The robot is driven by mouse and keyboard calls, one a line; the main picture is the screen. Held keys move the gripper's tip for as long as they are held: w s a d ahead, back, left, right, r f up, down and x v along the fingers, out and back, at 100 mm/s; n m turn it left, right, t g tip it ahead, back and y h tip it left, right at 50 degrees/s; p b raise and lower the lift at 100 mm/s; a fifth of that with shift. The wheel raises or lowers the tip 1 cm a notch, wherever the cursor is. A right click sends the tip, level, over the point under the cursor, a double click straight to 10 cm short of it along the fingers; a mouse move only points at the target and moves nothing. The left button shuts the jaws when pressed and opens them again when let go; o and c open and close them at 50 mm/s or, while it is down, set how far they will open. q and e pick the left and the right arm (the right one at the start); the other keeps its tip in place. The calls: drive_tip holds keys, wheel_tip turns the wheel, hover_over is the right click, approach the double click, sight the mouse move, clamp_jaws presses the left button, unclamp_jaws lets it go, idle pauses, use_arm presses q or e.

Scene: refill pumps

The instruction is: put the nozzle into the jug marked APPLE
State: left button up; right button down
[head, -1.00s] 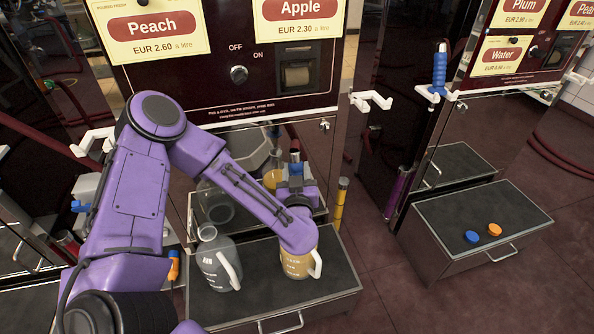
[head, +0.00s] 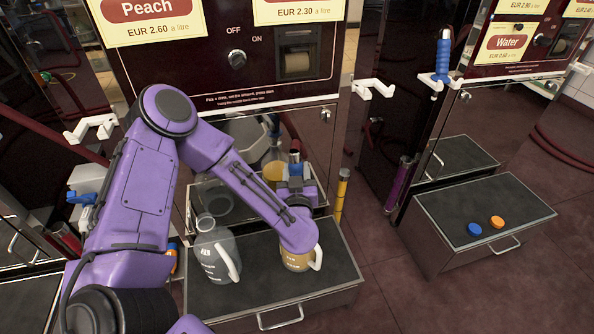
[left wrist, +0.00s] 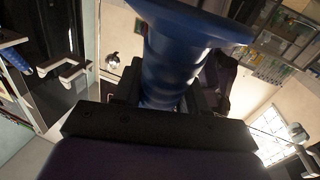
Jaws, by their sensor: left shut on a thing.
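My left gripper (head: 296,184) is shut on the blue nozzle (head: 295,168), behind and above the jugs in the head view. In the left wrist view the blue nozzle (left wrist: 175,65) stands between the fingers, its wide flange toward the top. Its spout is hidden. An amber jug (head: 297,261) with a white handle stands on the right of the drawer-like shelf, its top covered by my arm. A clear grey jug (head: 213,258) stands open to its left. The writing on both jugs is too small to read. My right gripper is not in view.
The shelf (head: 335,270) juts out under a dark red dispenser with price signs. Empty white hooks (head: 374,88) flank it. Another blue nozzle (head: 442,62) hangs at the right dispenser. Blue (head: 474,229) and orange (head: 497,222) caps lie on the right shelf.

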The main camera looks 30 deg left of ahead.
use_arm(q)
drive_tip(key=shift+f+b, duration=0.65)
drive_tip(key=shift+f, duration=0.4)
drive_tip(key=o, duration=1.3)
drive_tip(key=shift+c, duration=0.2)
